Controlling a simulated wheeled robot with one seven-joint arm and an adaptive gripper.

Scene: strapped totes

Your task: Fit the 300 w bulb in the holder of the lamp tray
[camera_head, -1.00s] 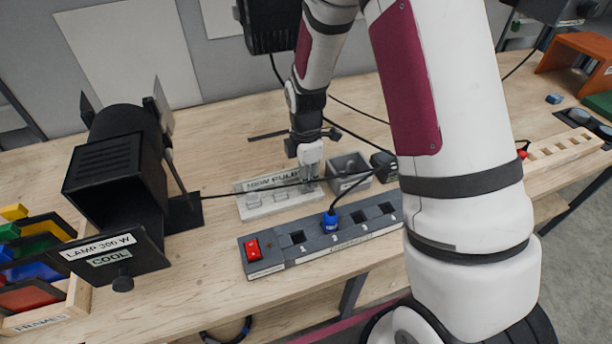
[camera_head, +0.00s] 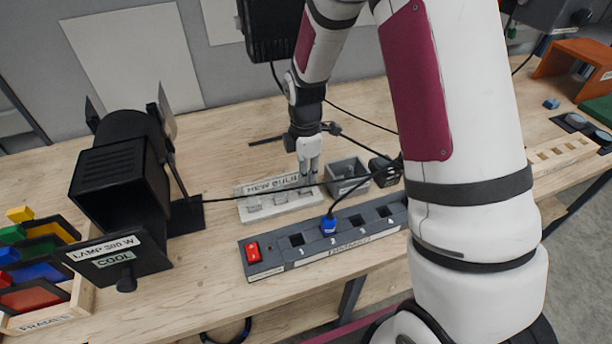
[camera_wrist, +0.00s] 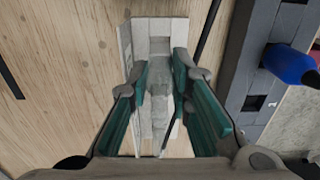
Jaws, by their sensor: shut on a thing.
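My gripper (camera_head: 308,180) is pointed down over the white bulb stand (camera_head: 284,209), whose label reads as new bulb. In the wrist view my gripper (camera_wrist: 160,92) has its teal-padded fingers on either side of a pale, glassy bulb (camera_wrist: 159,76), and it is shut on it. The bulb's wattage cannot be read, and I cannot tell whether it is clear of the stand. The black lamp (camera_head: 122,170) stands at the left. The lamp tray (camera_head: 118,258), with a front plate reading "LAMP 300 W" and "COOL" and a knob, sits at its lower front. Its holder is hidden.
A grey power strip (camera_head: 325,240) with a red switch and a blue plug lies in front of the stand. A grey bin (camera_head: 347,175) is right of my gripper. A black cable crosses the bench by the stand. A frames box (camera_head: 40,300) is at the left.

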